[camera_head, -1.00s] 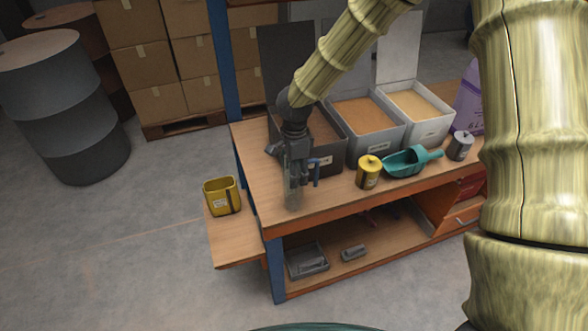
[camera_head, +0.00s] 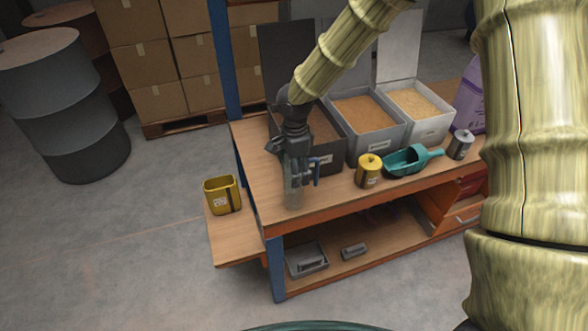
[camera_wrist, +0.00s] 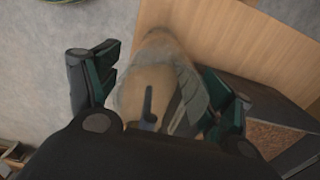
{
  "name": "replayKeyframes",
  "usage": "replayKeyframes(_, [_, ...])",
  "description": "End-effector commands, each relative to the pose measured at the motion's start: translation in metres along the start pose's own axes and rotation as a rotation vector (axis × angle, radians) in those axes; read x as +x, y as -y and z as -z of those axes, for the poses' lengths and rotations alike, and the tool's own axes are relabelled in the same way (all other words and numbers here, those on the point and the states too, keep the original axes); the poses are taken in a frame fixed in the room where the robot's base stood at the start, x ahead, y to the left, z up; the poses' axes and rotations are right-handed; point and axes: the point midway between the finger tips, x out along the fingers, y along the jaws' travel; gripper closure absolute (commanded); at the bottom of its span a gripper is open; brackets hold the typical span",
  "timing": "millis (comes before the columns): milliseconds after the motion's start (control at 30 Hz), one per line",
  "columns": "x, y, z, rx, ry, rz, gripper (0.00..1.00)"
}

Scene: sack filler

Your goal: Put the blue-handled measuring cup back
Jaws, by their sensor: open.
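The measuring cup (camera_head: 293,194) is clear and stands upright on the workbench near its front left corner. Its blue handle (camera_head: 317,172) shows on the right side. My gripper (camera_head: 294,165) points down over the cup and hides its upper part. In the wrist view my gripper (camera_wrist: 160,78) is open, with one finger on each side of the clear cup (camera_wrist: 143,82). A gap shows at the left finger; I cannot tell whether the right finger touches. The handle looks dark in the wrist view.
Behind are a dark bin (camera_head: 325,165) and two grey bins of grain (camera_head: 375,146) (camera_head: 432,131). A yellow canister (camera_head: 369,172), teal scoop (camera_head: 408,161) and grey canister (camera_head: 460,146) stand to the right. A yellow container (camera_head: 222,196) sits on the lower side shelf (camera_head: 235,241).

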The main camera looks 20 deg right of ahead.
Motion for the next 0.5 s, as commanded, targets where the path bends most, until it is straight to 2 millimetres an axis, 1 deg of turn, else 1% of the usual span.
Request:
replayKeyframes(167, [-0.022, 0.001, 0.0, 0.0, -0.001, 0.004, 0.19])
replayKeyframes(500, [-0.073, 0.001, 0.0, 0.0, -0.002, 0.004, 0.19])
